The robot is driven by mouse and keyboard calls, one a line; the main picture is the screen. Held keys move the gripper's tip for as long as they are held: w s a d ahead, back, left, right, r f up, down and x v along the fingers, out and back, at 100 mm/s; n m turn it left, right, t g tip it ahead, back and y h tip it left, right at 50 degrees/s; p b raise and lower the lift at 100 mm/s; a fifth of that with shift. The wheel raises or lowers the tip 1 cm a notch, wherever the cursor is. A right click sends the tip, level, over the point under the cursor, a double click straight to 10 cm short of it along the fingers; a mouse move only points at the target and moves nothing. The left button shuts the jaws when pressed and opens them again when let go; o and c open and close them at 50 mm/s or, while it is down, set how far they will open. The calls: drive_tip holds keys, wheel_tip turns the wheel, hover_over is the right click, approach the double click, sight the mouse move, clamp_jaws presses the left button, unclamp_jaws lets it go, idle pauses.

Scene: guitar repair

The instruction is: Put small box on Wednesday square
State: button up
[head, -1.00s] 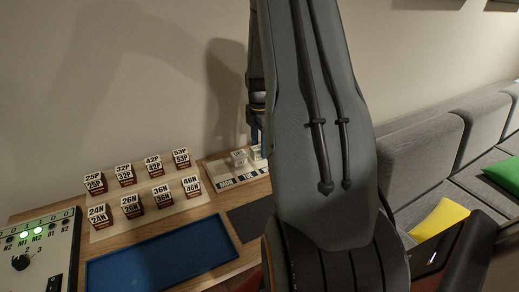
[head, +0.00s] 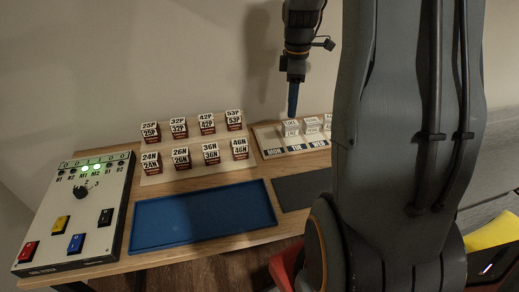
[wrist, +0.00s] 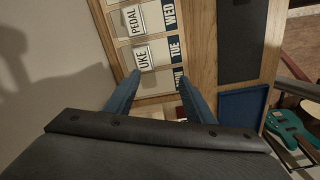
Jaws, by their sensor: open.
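A pale day board (head: 266,139) carries dark labels for MON, TUE and WED. Small white boxes stand on it. One box reading UKE (wrist: 143,57) is in the row of the TUE label (wrist: 176,49). In the head view, the UKE box (head: 291,128) stands left of another box (head: 311,126). My gripper (head: 292,112) points down above the UKE box. In the wrist view, my gripper (wrist: 153,65) is open, its blue fingers apart and empty around the line to the UKE box.
A stand of several number cards (head: 190,171) is left of the board. A blue tray (head: 205,214) and a dark mat (head: 300,188) lie in front. A switch box (head: 75,218) sits at the left. My arm hides the board's right end.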

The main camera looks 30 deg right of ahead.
drive_tip(key=s+a+f+m, duration=0.1)
drive_tip(key=s+a+m, duration=0.4)
drive_tip(key=a, duration=0.6)
drive_tip(key=s+a+f+m, duration=0.2)
drive_tip(key=s+a+m, duration=0.4)
drive_tip(key=s+a, duration=0.4)
drive_tip(key=shift+a, duration=0.65)
drive_tip(key=shift+f, duration=0.1)
